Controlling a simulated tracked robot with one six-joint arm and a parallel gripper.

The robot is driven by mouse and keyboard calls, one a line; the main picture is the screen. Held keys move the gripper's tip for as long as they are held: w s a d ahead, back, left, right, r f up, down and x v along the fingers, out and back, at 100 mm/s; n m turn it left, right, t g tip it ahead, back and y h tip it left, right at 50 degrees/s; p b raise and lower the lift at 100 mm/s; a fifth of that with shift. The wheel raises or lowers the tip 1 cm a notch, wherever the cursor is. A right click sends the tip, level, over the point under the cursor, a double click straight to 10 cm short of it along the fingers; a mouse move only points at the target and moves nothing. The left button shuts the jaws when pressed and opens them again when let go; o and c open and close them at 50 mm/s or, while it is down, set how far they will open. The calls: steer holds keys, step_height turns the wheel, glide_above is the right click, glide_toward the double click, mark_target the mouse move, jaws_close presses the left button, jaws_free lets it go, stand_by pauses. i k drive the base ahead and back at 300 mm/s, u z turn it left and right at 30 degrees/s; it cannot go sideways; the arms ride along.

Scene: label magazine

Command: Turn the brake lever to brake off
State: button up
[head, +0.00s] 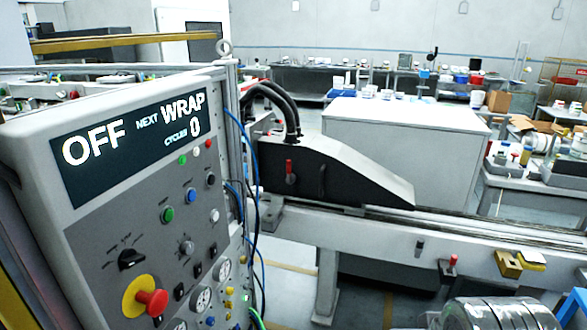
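Two small red-handled levers show, and I cannot tell from their markings which is the brake lever. One red lever (290,170) stands upright on the side of the black sloped housing (335,178) in the middle. The other red-topped lever (452,264) is on the front face of the grey rail beam (405,244) at the right. A grey control panel (90,235) fills the left; its display (135,142) reads OFF, NEXT WRAP, CYCLES 0. My gripper is not in view.
The panel carries a red emergency button on yellow (150,300), a black rotary knob (131,259) and several small buttons. A yellow block (509,263) sits on the beam. A shiny ribbed cylinder (495,315) is at the bottom right. Cluttered benches stand behind.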

mark_target(289, 171)
steer(key=u, duration=0.2)
steer(key=i, duration=1.1)
steer(key=u, duration=3.9)
